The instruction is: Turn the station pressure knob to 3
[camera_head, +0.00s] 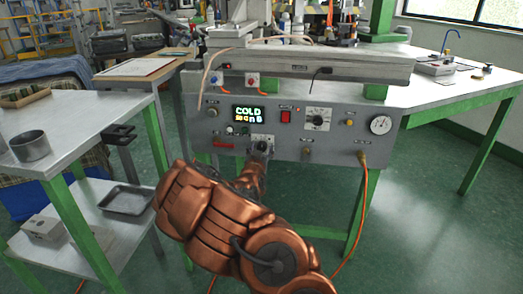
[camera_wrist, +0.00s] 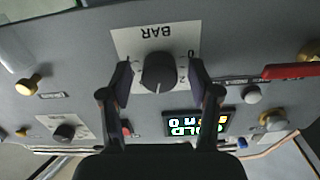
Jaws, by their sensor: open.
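The station pressure knob (camera_wrist: 159,73) is a dark round knob on a white plate marked BAR (camera_wrist: 125,42), which appears upside down in the wrist view. Its pointer line faces down in that picture; the number it points at is hard to read. My gripper (camera_wrist: 160,75) is open, with one dark finger on each side of the knob and a small gap showing on both sides. In the head view my gripper (camera_head: 261,151) is at the lower middle of the grey panel (camera_head: 345,145) and hides most of the knob.
A lit display (camera_head: 248,114) reads COLD on its top line. A red switch (camera_head: 286,117), another dial knob (camera_head: 318,119), a round gauge (camera_head: 380,125) and brass fittings (camera_head: 307,152) share the panel. A side table (camera_head: 85,130) holding a metal cup (camera_head: 30,146) stands left.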

